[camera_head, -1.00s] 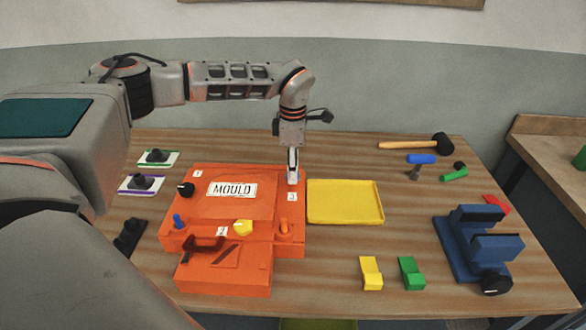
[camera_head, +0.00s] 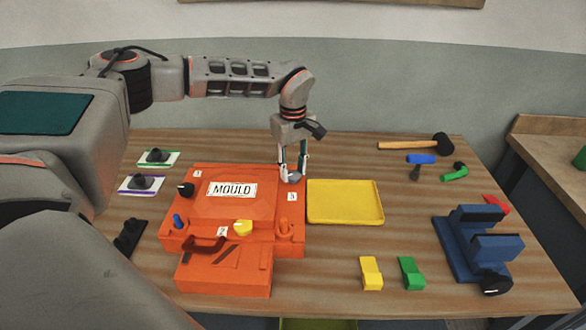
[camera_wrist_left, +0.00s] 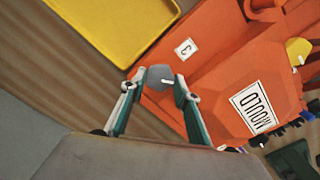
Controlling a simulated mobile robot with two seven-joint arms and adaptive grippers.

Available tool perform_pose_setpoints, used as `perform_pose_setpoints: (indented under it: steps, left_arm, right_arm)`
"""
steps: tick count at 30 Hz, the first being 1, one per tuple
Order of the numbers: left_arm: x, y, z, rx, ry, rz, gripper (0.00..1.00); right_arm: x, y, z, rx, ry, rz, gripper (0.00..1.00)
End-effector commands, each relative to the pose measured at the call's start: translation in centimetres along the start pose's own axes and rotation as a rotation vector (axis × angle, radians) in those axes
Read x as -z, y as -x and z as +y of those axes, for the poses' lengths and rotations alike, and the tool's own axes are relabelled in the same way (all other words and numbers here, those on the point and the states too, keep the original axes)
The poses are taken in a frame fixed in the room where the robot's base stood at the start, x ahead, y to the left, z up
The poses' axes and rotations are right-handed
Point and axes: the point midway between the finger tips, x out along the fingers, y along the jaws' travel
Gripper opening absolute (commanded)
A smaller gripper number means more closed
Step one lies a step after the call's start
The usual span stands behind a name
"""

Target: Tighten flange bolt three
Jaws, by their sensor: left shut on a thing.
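The orange mould (camera_head: 215,205) with its MOULD label lies on the table. Flange bolt three has a grey knob with a white pointer mark; it shows in the left wrist view (camera_wrist_left: 160,77) beside the label 3 (camera_wrist_left: 185,48). My left gripper (camera_head: 291,178) points down at the mould's far right corner. In the wrist view its two fingertips (camera_wrist_left: 159,80) are shut on this grey knob from both sides. In the head view the fingers partly hide the knob. A black knob (camera_head: 186,189) sits near label 1 and a yellow knob (camera_head: 243,228) near label 2. My right gripper is not in view.
A yellow tray (camera_head: 345,202) lies right of the mould, close to the gripper. A blue vise (camera_head: 475,245), a mallet (camera_head: 415,144), and yellow (camera_head: 371,273) and green (camera_head: 411,273) blocks lie further right. Knobs on small plates (camera_head: 158,157) stand at left.

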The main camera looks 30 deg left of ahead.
Motion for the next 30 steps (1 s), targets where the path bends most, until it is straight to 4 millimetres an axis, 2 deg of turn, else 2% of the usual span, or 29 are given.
perform_pose_setpoints:
  steps: [15, 30]
  left_arm:
    - [0.05, 0.18, 0.14, -0.004, -0.403, 0.002, 0.09]
    - [0.05, 0.16, 0.13, -0.004, -0.522, 0.002, 0.09]
  right_arm:
    - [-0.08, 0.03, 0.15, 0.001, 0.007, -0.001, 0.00]
    - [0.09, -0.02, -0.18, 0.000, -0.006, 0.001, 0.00]
